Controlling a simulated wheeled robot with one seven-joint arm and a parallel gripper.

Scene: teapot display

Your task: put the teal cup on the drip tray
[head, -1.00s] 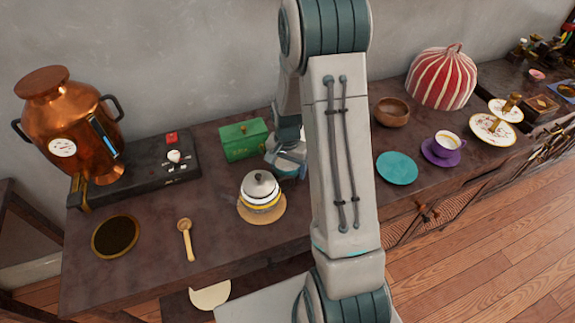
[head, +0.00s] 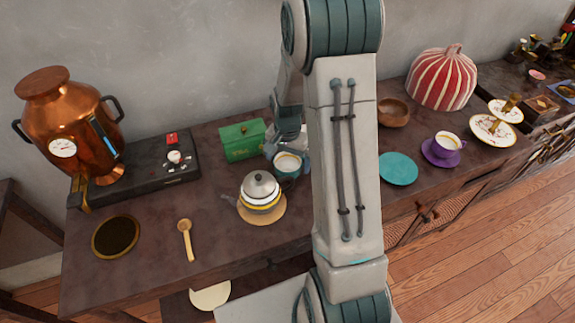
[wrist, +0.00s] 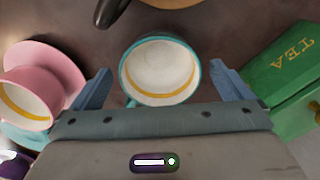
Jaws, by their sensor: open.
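The teal cup (head: 287,163), with a white inside and a yellow band, stands upright on the dark counter between the teapot and the green tea box. In the wrist view the teal cup (wrist: 160,70) sits between the two spread fingers of my gripper (wrist: 160,78), with gaps at both sides. My gripper is open; in the head view it is partly hidden behind my arm, just behind the cup. I take the round dark disc with a brass rim at the front left as the drip tray (head: 116,237); it is bare.
A silver-lidded teapot (head: 261,192) stands left of the cup, on a round wooden mat. The green tea box (head: 242,140) is close behind. A pink cup and saucer (wrist: 60,75) are near my gripper.

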